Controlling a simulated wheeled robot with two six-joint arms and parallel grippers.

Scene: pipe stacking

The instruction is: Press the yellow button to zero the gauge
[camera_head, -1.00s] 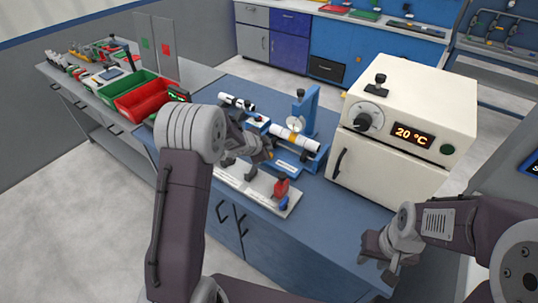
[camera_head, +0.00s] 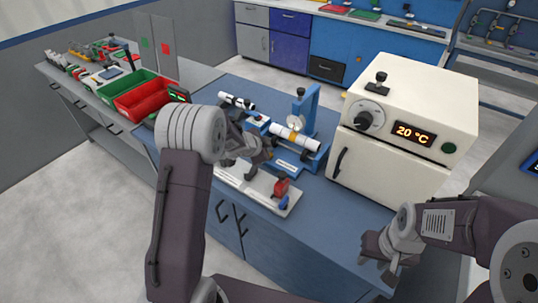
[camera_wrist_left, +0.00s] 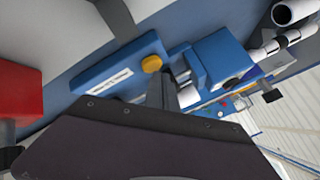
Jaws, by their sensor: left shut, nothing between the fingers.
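The yellow button (camera_wrist_left: 152,63) shows in the left wrist view on a blue block (camera_wrist_left: 108,80) with a white label. In the head view I cannot make the button out; my left gripper and arm cover that area. My left gripper (camera_head: 266,153) is shut and empty, over the bench beside the blue fixture (camera_head: 312,152). In the left wrist view its finger (camera_wrist_left: 163,92) is close to the button; I cannot tell whether they touch. A round whitish disc, possibly the gauge (camera_head: 295,124), sits at the blue upright. My right gripper (camera_head: 376,262) appears open and empty at the bench's front right.
A white pipe with an orange band (camera_head: 294,138) lies on the blue fixture. A white board with a red clamp (camera_head: 281,188) is in front. A cream oven (camera_head: 410,120) reading 20 °C stands at the right. Green (camera_head: 128,86) and red bins (camera_head: 146,99) are at the left.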

